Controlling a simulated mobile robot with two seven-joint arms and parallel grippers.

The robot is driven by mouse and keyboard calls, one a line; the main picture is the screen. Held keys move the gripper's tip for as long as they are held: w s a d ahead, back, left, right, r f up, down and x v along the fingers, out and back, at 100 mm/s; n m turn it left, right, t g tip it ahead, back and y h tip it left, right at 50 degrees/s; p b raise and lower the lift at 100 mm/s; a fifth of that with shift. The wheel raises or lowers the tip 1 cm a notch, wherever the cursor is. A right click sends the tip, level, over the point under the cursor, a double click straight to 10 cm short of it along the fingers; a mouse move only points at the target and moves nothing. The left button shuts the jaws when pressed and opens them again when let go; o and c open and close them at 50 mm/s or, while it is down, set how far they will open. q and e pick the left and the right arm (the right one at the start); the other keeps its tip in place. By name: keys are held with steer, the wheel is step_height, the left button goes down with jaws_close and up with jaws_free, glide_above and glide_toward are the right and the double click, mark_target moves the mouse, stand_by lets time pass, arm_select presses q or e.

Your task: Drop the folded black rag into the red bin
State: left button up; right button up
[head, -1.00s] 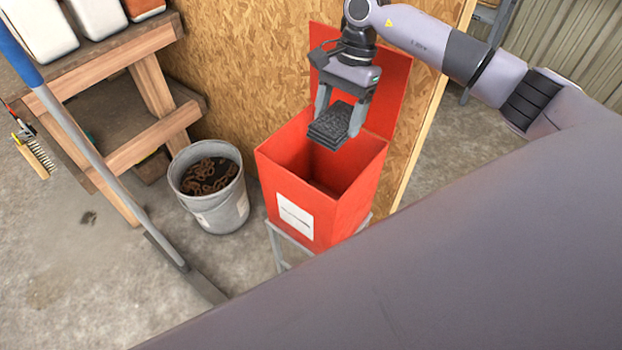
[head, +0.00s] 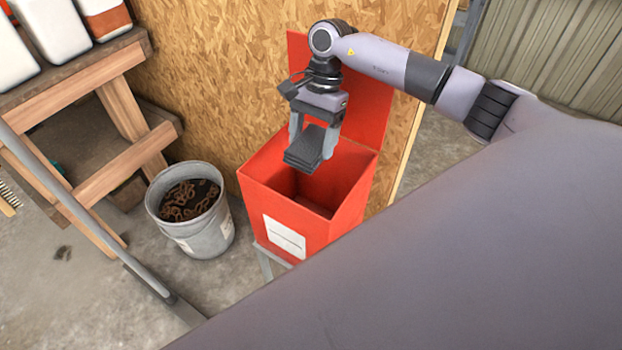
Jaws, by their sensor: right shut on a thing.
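The folded black rag (head: 305,150) is held between the fingers of my right gripper (head: 312,148), which is shut on it and points down. The red bin (head: 285,210) stands on a grey metal stand with its lid (head: 365,105) raised behind. The rag and fingertips show over the bin's opening, toward its back left in the picture. Whether the rag is above the rim or slightly inside cannot be told for sure. The bin's floor is partly in shadow. My left gripper is not in view.
A grey metal bucket (head: 205,228) with rusty chain stands left of the bin. A wooden bench (head: 95,75) with white containers is at upper left. A long-handled tool (head: 75,205) leans there. A chipboard wall (head: 215,60) is close behind the bin.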

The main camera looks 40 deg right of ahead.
steer(key=shift+f, duration=0.1)
steer(key=o, duration=1.1)
steer(key=shift+b+v, duration=0.45)
steer(key=shift+v, duration=3.15)
steer(key=shift+s+f, duration=0.1)
steer(key=shift+s, duration=0.05)
